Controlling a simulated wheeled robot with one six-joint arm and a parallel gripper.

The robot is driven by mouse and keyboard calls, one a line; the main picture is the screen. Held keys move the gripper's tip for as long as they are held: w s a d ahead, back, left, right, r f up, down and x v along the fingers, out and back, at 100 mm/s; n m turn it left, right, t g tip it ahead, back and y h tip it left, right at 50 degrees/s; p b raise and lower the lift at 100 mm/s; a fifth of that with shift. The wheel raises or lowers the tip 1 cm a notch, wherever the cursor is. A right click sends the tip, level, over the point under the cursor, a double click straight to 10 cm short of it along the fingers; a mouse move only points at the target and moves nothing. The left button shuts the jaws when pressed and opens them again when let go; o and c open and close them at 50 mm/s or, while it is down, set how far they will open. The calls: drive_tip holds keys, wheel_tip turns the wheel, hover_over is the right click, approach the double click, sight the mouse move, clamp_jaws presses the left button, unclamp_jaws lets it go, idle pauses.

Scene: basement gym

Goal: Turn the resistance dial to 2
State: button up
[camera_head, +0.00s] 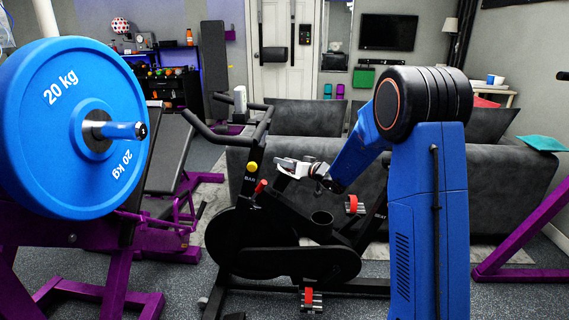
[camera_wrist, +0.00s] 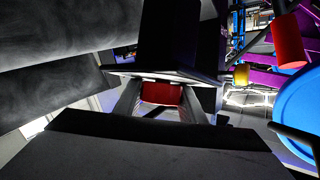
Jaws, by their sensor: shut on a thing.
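The black exercise bike (camera_head: 240,236) stands in the middle of the head view. My gripper (camera_head: 284,167) reaches in from the right at the upper part of its frame. In the wrist view, my gripper (camera_wrist: 161,86) has its two fingers on either side of a red part (camera_wrist: 160,94), probably the resistance dial, and is shut on it. A black housing (camera_wrist: 172,38) sits just beyond the fingertips. The red part cannot be made out in the head view. No dial number or pointer is readable in either view.
A yellow knob (camera_head: 252,167) and a red knob (camera_head: 261,186) are on the bike frame close to my gripper. A blue 20 kg plate (camera_head: 62,150) is at the left. A dark grey sofa (camera_head: 508,187) stands behind the bike.

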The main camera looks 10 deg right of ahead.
idle(0.4)
drive_tip(key=o, duration=1)
drive_tip(key=shift+o, duration=0.2)
drive_tip(key=shift+d, duration=0.1)
drive_tip(key=v, duration=1.7)
drive_tip(key=shift+s, duration=0.25)
